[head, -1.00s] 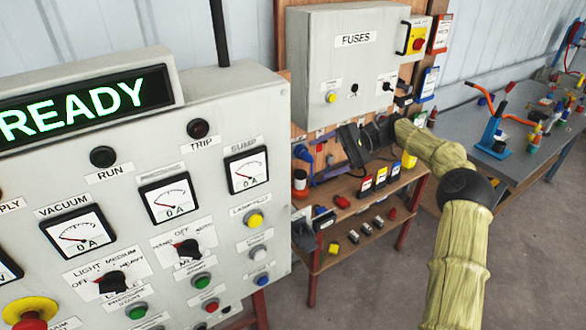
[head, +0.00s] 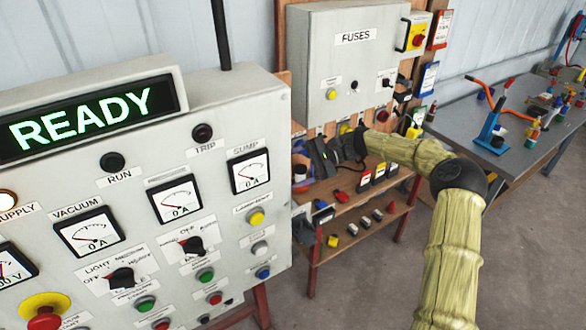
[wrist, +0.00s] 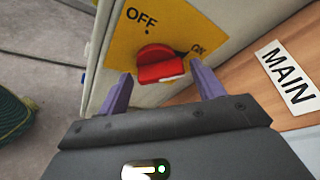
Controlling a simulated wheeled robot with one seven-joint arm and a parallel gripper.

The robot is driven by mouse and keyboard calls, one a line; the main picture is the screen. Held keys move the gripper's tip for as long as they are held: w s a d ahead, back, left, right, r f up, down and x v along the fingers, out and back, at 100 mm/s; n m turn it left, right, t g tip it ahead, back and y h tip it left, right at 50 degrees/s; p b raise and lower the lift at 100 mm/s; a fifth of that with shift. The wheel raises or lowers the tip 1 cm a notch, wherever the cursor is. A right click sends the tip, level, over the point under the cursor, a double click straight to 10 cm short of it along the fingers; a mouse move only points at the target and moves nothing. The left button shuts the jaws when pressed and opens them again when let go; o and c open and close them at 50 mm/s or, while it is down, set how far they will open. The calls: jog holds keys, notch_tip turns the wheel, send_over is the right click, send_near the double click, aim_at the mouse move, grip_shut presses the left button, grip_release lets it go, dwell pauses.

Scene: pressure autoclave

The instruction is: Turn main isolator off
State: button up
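The main isolator is a red rotary knob (wrist: 159,66) on a yellow plate (wrist: 110,50) marked OFF and ON, seen close in the wrist view. Its handle lies crosswise, with its right end on the ON side. A MAIN label (wrist: 286,72) is on the wood to the right. My gripper (wrist: 160,84) is open, with one purple finger left of the knob and one right. I cannot tell whether either finger touches it. In the head view my gripper (head: 320,158) is below the fuse box, and I cannot make out this knob there.
The FUSES box (head: 345,65) has another red-on-yellow switch (head: 417,41) at its right. A READY control panel (head: 230,110) fills the left. A wooden shelf (head: 350,205) with small parts stands below my gripper. A grey workbench (head: 450,120) is at the right.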

jog(key=c, duration=0.7)
jog(key=shift+f+b, duration=0.15)
jog(key=shift+b, duration=0.4)
jog(key=shift+s+d+f+n+g+y+b, duration=0.2)
jog(key=shift+n+y+b, duration=0.85)
jog(key=shift+n+b, duration=2.6)
jog(key=shift+w+a+f+n+g+y+b, duration=0.1)
jog(key=shift+f+n+g+y+b, duration=0.3)
jog(key=shift+n+y+b, duration=2.95)
jog(key=shift+s+d+f+n+g+h+b, duration=0.3)
jog(key=shift+n+h+b, duration=1.1)
jog(key=shift+b, duration=4.9)
jog(key=shift+w+a+r, duration=0.2)
jog(key=shift+a, duration=0.05)
jog(key=o, duration=1)
jog(key=shift+c, duration=0.2)
